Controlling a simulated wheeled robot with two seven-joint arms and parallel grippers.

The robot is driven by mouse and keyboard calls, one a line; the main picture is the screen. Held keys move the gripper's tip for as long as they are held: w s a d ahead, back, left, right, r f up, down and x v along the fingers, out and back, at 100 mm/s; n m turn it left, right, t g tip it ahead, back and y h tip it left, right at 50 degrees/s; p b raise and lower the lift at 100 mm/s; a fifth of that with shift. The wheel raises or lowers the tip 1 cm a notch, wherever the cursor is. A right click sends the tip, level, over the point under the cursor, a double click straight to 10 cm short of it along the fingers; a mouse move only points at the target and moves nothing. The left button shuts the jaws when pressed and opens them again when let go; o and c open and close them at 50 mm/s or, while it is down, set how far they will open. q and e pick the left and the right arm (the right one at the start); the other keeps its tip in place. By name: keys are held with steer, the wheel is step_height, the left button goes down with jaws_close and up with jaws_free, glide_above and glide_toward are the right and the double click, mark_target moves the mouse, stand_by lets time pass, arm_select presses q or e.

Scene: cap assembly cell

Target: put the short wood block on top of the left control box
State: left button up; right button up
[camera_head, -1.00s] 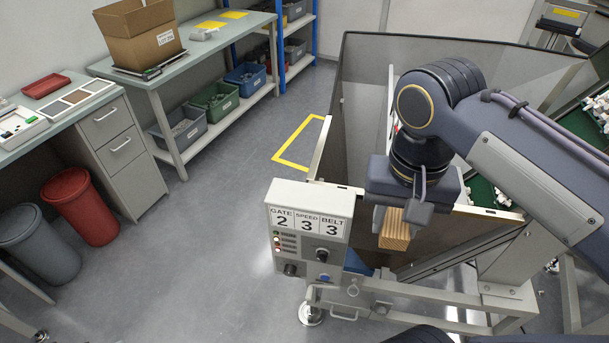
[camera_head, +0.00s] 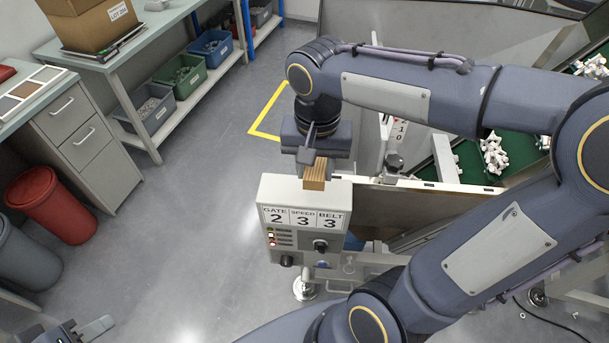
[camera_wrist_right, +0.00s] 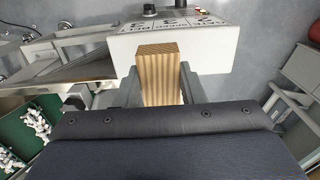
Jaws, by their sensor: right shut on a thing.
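The short wood block (camera_head: 315,176) is striped light brown and held upright in my right gripper (camera_head: 318,166). It is at the top of the left control box (camera_head: 304,242), a pale box labelled GATE 2, SPEED 3, BELT 3. In the right wrist view the block (camera_wrist_right: 160,72) sits between both fingers, and its end overlaps the box (camera_wrist_right: 205,45). I cannot tell whether the block touches the box top. Part of my left gripper (camera_head: 82,332) shows at the bottom left edge, away from the box; its jaw opening is unclear.
A brown-panelled enclosure (camera_head: 440,210) adjoins the box on the right, with white parts on a green belt (camera_head: 490,155) behind. Benches, blue and green bins (camera_head: 180,72) and a red bin (camera_head: 52,205) stand left. The floor left of the box is free.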

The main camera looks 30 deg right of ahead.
mark_target(307, 170)
steer(key=w+f, duration=0.2)
steer(key=shift+a+f, duration=0.3)
steer(key=shift+w+f, duration=0.2)
steer(key=shift+f, duration=1.55)
steer(key=shift+a, duration=0.1)
steer(key=shift+f, duration=0.2)
steer(key=o, duration=1)
steer(key=shift+r, duration=0.1)
